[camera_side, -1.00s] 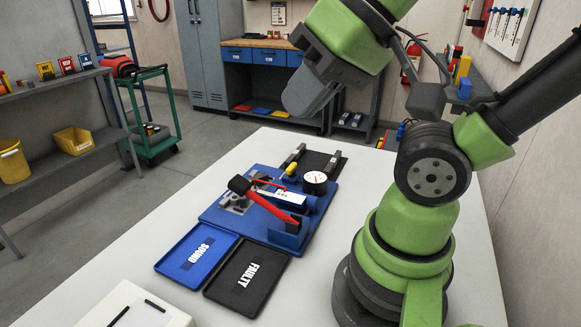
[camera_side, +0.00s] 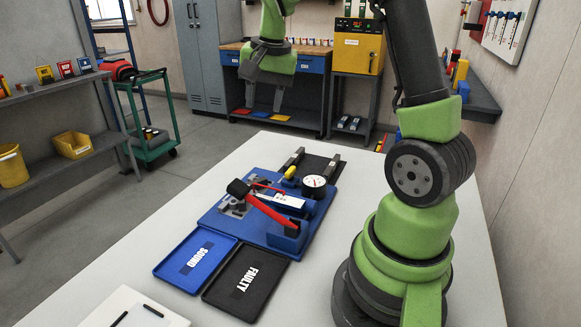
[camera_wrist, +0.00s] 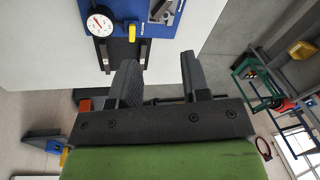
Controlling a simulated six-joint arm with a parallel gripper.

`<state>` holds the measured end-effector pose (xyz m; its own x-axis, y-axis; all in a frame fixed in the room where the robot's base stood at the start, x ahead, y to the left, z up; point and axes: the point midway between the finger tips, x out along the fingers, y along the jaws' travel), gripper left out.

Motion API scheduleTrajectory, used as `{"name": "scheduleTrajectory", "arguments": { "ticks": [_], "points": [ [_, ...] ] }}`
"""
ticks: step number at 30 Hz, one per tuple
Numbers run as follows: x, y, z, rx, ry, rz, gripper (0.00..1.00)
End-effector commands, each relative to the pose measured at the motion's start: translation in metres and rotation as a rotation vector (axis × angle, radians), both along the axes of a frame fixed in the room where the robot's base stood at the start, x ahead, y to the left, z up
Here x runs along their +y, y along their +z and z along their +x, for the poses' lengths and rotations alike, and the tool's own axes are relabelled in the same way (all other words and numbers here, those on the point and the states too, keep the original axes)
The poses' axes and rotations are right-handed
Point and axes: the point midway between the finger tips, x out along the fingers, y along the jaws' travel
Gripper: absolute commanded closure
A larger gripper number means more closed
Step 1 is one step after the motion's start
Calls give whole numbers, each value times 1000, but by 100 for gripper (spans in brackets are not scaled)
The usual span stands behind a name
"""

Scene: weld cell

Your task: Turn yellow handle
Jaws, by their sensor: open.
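The yellow handle (camera_side: 290,172) is a small knob at the back of the blue fixture (camera_side: 215,217) on the white table. It stands just left of the round white gauge (camera_side: 314,184). In the wrist view the yellow handle (camera_wrist: 132,30) shows beyond the fingertips, near the top, to the right of the gauge (camera_wrist: 100,24). My gripper (camera_side: 264,106) is open and empty. In the side view it is raised behind and above the fixture, apart from the handle. In the wrist view its two fingers (camera_wrist: 160,72) are spread with nothing between them.
A red lever (camera_side: 270,210) with a black end crosses the fixture's front. A blue SOUND tray (camera_side: 168,268) and a black FAULTY tray (camera_side: 215,292) lie in front. Two dark rails on a black plate (camera_side: 328,166) sit behind the handle.

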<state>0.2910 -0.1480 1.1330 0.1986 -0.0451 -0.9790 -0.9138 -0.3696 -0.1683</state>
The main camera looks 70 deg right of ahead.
Motion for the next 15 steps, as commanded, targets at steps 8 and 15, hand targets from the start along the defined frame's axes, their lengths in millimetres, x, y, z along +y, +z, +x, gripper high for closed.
{"name": "scheduleTrajectory", "arguments": {
  "ticks": [8,15],
  "points": [
    [-87,-87,-2,156,-306,69,57],
    [-105,-115,-8,192,-377,84,57]
  ]
}}
